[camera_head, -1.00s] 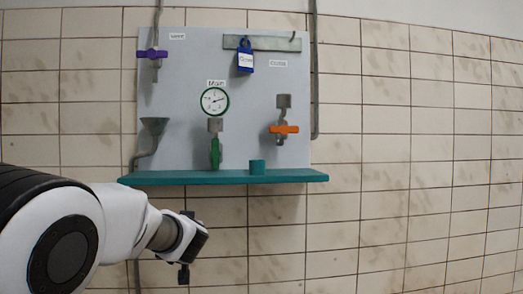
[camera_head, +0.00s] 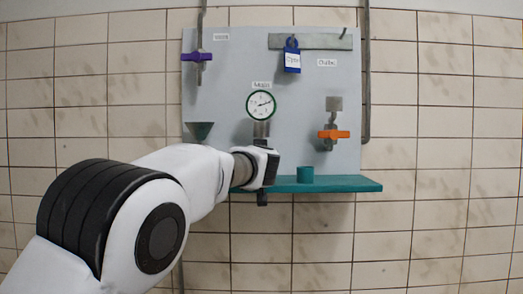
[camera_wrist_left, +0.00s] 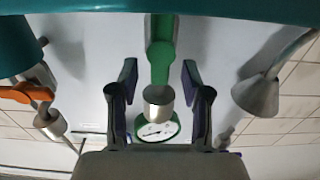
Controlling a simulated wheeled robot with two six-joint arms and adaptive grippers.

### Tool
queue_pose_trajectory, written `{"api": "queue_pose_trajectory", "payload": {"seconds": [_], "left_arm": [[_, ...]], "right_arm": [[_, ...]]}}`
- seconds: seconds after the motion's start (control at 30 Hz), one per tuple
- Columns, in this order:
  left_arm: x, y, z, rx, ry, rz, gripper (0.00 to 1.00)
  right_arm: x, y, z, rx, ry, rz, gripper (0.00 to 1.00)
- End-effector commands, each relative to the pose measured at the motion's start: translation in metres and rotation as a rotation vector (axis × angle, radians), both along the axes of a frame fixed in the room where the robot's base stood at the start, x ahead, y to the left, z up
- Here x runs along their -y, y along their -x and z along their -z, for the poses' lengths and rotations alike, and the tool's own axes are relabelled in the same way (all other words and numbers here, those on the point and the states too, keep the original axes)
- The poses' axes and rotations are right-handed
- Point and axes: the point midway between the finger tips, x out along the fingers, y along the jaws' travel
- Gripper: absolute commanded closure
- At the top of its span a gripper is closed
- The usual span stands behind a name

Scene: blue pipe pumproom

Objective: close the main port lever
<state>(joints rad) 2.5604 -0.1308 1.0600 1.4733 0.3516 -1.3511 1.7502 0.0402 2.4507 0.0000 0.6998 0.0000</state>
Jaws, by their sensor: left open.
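The main port lever is the green lever (camera_wrist_left: 160,45) on its grey valve body (camera_wrist_left: 158,96). It shows in the left wrist view, which is upside down. In the head view the lever is hidden behind my left gripper (camera_head: 264,172), which is at the board under the gauge (camera_head: 261,105) and its small label. In the wrist view my left gripper (camera_wrist_left: 160,75) is open and empty, one finger to each side of the lever with gaps between. I cannot tell how deep the fingers reach. My right gripper is not in view.
An orange lever (camera_head: 333,134) is to the right, a purple valve (camera_head: 196,56) at upper left, a funnel (camera_head: 199,131) at left. A blue tag (camera_head: 292,59) hangs from the top rail. A teal shelf (camera_head: 345,184) with a teal cup (camera_head: 305,174) juts out below.

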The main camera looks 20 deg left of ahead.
Motion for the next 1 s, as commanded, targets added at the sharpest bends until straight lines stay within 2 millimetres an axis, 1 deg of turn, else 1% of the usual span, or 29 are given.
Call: {"api": "queue_pose_trajectory", "payload": {"seconds": [0.1, 0.27, 0.3, 0.37, 0.4, 0.73, 1.0], "left_arm": [[-0.0019, -0.0049, 0.0011, -0.001, 0.0, 0.0, 0.52], [-0.0017, -0.0045, 0.0017, -0.001, -0.001, 0.0, 0.52], [-0.0016, -0.0044, 0.0016, -0.001, -0.001, 0.0, 0.66], [-0.0016, -0.0043, 0.0015, -0.001, 0.0, 0.0, 0.88], [-0.0016, -0.0043, 0.0015, -0.001, 0.0, 0.0, 1.0], [-0.0016, -0.0041, 0.0008, 0.002, 0.007, 0.0, 1.0], [-0.0023, -0.0038, 0.0, 0.023, 0.085, 0.001, 1.0]], "right_arm": [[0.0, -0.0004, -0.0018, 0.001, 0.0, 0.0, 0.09], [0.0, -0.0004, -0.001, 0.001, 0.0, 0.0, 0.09], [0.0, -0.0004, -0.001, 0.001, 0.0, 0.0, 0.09], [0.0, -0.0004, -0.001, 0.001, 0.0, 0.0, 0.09], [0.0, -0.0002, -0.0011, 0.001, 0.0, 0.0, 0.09], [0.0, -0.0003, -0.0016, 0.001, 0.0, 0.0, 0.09], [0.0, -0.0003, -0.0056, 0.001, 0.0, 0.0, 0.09]]}}
